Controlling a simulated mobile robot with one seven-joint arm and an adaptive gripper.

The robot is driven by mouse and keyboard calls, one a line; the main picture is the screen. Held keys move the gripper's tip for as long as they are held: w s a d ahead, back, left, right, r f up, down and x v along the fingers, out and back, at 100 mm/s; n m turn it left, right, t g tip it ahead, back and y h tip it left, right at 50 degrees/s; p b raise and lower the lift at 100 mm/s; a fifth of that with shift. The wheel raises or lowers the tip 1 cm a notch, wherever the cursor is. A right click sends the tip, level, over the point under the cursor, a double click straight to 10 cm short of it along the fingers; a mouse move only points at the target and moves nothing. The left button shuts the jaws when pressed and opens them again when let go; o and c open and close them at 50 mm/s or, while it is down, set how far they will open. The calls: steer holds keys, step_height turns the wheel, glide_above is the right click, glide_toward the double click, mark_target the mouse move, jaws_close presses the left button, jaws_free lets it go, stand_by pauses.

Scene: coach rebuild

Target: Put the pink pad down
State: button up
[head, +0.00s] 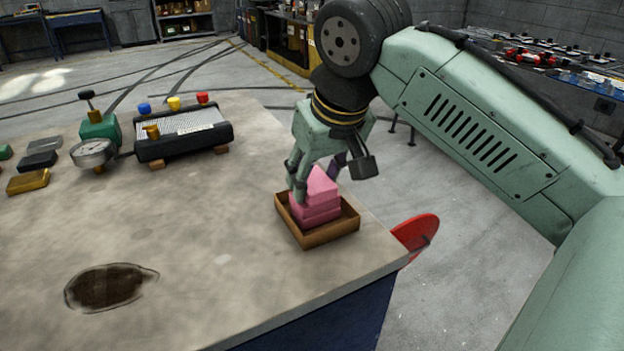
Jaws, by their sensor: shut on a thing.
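My gripper (320,178) points down over a shallow brown tray (331,235) near the table's right edge. It is shut on a pink pad (321,186), with one finger showing on the pad's left side. The held pad looks tilted. More pink (319,213) shows directly below it, inside the tray, like one or more stacked pads. Whether the held pad touches the pink below, I cannot tell. The far finger is partly hidden behind the pad.
The stone-topped table (215,260) has a dark stain (110,287) at front left. A black device with coloured knobs (184,138), a gauge (93,153) and small blocks (28,181) stand at the back left. A red disc (416,233) shows beyond the right edge. The table's middle is clear.

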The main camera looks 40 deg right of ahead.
steer(key=shift+s+a, duration=0.1)
steer(key=shift+f, duration=0.1)
steer(key=o, duration=1)
steer(key=shift+r, duration=0.3)
steer(key=v, duration=1.1)
steer(key=shift+s+r+b, duration=0.2)
steer(key=shift+r+b, duration=0.15)
steer(key=shift+r, duration=0.05)
